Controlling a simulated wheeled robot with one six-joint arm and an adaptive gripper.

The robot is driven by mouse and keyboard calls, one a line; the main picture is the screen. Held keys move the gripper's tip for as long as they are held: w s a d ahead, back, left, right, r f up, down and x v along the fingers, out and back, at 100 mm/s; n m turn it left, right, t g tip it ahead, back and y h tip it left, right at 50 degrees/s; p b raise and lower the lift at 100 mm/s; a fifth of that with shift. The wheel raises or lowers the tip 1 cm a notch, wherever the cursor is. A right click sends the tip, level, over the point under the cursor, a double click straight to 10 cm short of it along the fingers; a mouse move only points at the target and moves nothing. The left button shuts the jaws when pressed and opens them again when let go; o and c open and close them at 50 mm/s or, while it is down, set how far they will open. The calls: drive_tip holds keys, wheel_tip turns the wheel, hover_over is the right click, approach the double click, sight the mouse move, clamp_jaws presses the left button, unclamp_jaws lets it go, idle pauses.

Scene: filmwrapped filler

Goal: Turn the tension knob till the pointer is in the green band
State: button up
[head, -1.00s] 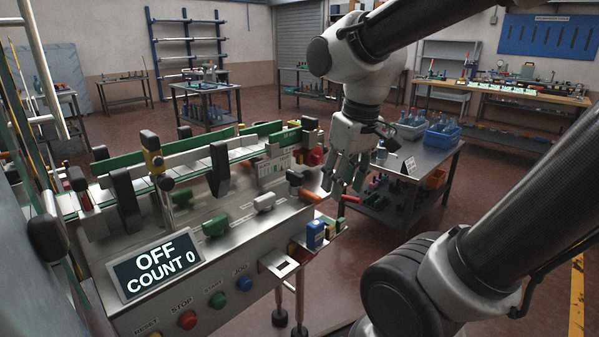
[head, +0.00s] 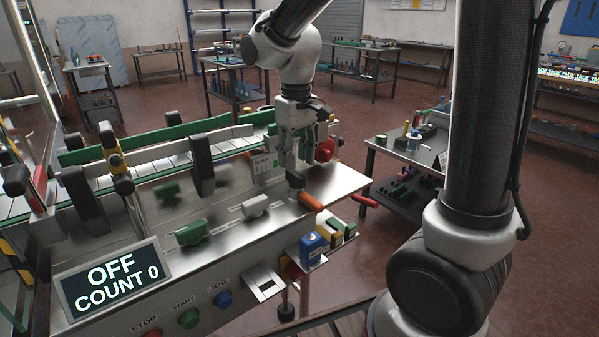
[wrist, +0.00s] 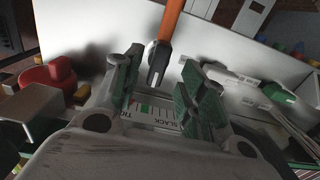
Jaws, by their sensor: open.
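I take this for the tension control, but cannot be sure. A printed scale (wrist: 155,112) with green and red marks and the word SLACK shows between my fingers; its pointer cannot be made out. My gripper (head: 291,172) points down above the panel, open and empty, close to the grey end. Contact cannot be told.
A white knob (head: 255,206) and a green knob (head: 190,232) sit left along the panel. A red round part (head: 325,150) stands just behind right of the gripper. The display (head: 113,283) reads OFF, COUNT 0. Blue and yellow blocks (head: 313,246) sit below the front edge.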

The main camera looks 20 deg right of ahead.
sight(297, 173)
wheel_tip(297, 173, down, 5)
drive_tip(key=shift+f, duration=0.1)
drive_tip(key=shift+c, duration=0.5)
clamp_jaws()
